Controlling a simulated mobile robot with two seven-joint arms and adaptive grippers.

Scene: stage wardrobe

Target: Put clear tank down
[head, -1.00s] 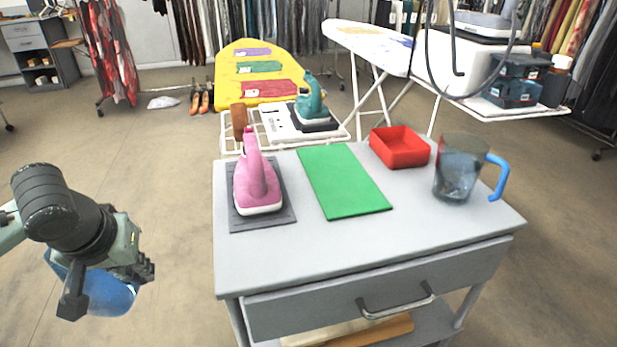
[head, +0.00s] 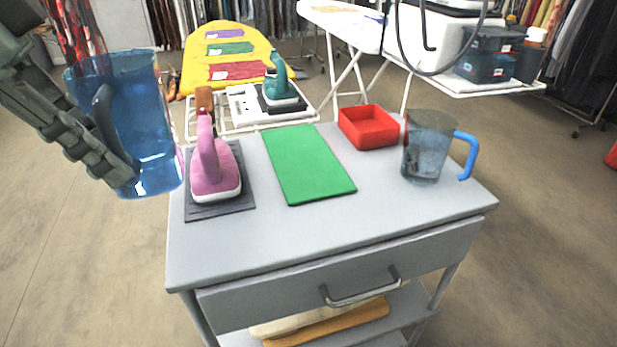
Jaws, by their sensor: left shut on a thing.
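A see-through blue tank (head: 150,110) with a dark handle is in the left of the head view. My left gripper (head: 108,160) is shut on it at the handle side and holds it roughly upright in the air, by the left edge of the grey cart top (head: 300,235). The tank's lower right edge overlaps the pink iron's mat in the picture. Another see-through tank (head: 424,150), greyish with a blue handle, stands on the cart at the right. My right gripper is not in view.
On the cart are a pink iron (head: 212,170) on a dark mat (head: 228,205), a flat green mat (head: 305,165) and a red open box (head: 368,128). The green mat and the cart's front strip are bare. Ironing boards stand behind.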

